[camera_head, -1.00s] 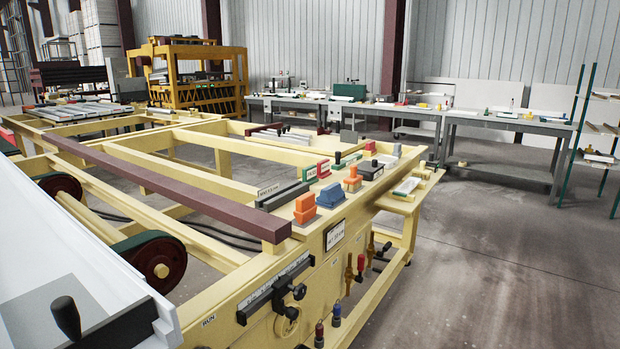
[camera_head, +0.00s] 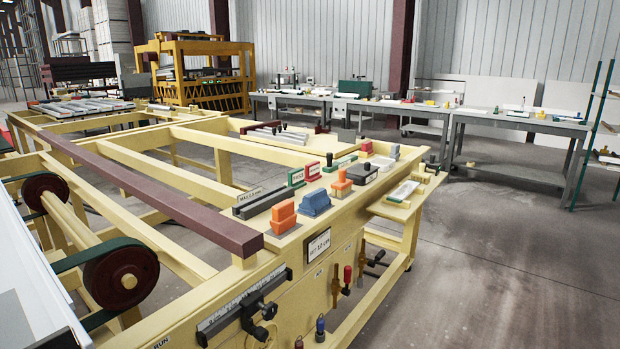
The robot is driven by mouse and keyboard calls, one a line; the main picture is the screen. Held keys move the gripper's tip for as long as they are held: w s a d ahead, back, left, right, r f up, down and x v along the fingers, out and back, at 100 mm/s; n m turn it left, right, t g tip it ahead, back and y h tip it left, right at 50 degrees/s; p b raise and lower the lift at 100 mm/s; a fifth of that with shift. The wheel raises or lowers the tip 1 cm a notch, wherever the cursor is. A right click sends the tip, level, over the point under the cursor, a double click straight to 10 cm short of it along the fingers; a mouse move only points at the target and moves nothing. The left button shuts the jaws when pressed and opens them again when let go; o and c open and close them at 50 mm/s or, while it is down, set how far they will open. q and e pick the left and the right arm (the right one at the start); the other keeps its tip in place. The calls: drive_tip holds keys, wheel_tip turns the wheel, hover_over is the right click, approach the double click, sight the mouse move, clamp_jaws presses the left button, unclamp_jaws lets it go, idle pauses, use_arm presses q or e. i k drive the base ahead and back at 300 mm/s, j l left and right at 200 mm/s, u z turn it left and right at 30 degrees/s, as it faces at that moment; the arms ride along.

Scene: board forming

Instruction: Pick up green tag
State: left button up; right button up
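A small green tag (camera_head: 297,176) with white lettering, which seems to read PASS, stands upright on the yellow frame's tabletop. A similar red tag (camera_head: 313,171) stands just to its right. A long dark grey block (camera_head: 262,202) with a white label lies in front of the green tag, to its left. Neither of my grippers shows in the head view, and nothing is holding the tag.
Orange stamps (camera_head: 283,214), a blue block (camera_head: 315,203) and a black ink pad (camera_head: 363,175) crowd the same tabletop. A maroon beam (camera_head: 165,195) runs along the yellow frame. Grey workbenches (camera_head: 510,124) stand behind. The floor at the right is clear.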

sight(296, 176)
drive_tip(key=i+l, duration=0.5)
drive_tip(key=l, duration=0.2)
drive_tip(key=i+l+z, duration=0.15)
drive_tip(key=i+l, duration=0.35)
drive_tip(key=l, duration=0.2)
